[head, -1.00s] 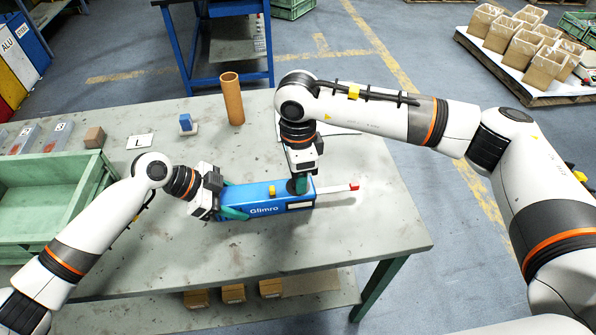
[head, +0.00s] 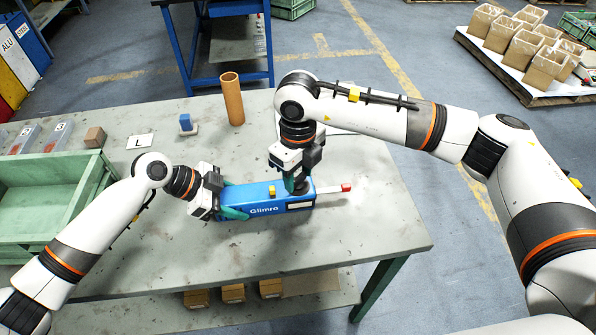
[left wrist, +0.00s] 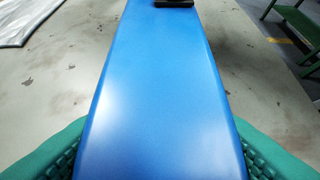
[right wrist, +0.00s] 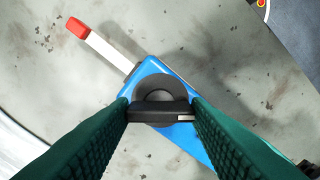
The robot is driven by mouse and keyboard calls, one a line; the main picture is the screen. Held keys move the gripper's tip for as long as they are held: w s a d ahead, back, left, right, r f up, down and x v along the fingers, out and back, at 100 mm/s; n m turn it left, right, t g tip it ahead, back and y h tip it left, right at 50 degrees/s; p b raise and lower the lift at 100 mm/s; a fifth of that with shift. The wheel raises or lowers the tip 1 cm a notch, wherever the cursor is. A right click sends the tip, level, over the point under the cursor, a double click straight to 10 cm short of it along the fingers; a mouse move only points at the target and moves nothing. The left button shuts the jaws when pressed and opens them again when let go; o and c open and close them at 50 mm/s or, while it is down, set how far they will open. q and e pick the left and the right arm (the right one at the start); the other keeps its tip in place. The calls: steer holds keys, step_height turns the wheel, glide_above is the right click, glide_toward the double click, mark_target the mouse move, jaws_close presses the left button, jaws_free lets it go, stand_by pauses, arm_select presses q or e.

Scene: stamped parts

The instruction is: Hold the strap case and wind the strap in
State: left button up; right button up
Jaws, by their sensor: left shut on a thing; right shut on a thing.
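The blue strap case (head: 262,201), marked "Glimro", lies on the table. My left gripper (head: 226,203) is shut on its left end; in the left wrist view the green fingers sit on both sides of the blue case (left wrist: 160,95). A white strap (head: 328,191) with a red end (head: 346,187) sticks out of the case's right end. It also shows in the right wrist view (right wrist: 108,52). My right gripper (right wrist: 160,112) is shut on the black crank (right wrist: 160,111) on top of the case, pointing down from above. In the head view the crank is mostly hidden by this gripper.
A green crate (head: 50,250) stands at the left of the table (head: 330,240). An orange-brown tube (head: 232,98), a small blue-and-white block (head: 187,124), an "L" card (head: 140,141) and a brown box (head: 95,138) are behind. The table right of the strap is clear.

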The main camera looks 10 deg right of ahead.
steer(key=m, duration=0.4)
steer(key=shift+m, duration=0.4)
steer(key=m, duration=0.3)
steer(key=shift+m, duration=0.3)
steer(key=m, duration=1.9)
steer(key=shift+m, duration=0.3)
steer(key=shift+a+m, duration=0.1)
steer(key=shift+m, duration=1.2)
